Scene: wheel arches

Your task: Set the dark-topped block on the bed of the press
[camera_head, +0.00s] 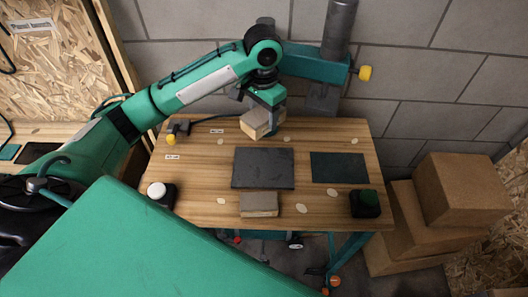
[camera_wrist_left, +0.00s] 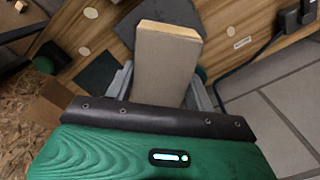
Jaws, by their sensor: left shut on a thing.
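My left gripper (camera_head: 262,108) is shut on a wooden block (camera_head: 254,124) and holds it over the back of the table. In the left wrist view the block (camera_wrist_left: 165,70) sits between the two fingers, with a grey-brown broad face and a pale wood end. A second block (camera_head: 259,204) with a grey-brown top lies at the table's front edge. A dark grey plate (camera_head: 263,168) lies mid-table, in front of the held block. The press (camera_head: 340,30) seems to be the grey cylinder and teal beam behind the table; its bed cannot be told for sure. My right gripper is not in view.
A dark teal mat (camera_head: 339,168) lies right of the plate. A white button (camera_head: 157,191) stands at the front left of the table and a green button (camera_head: 365,203) at the front right. Cardboard boxes (camera_head: 420,225) are stacked at the right. A cable runs along the back left.

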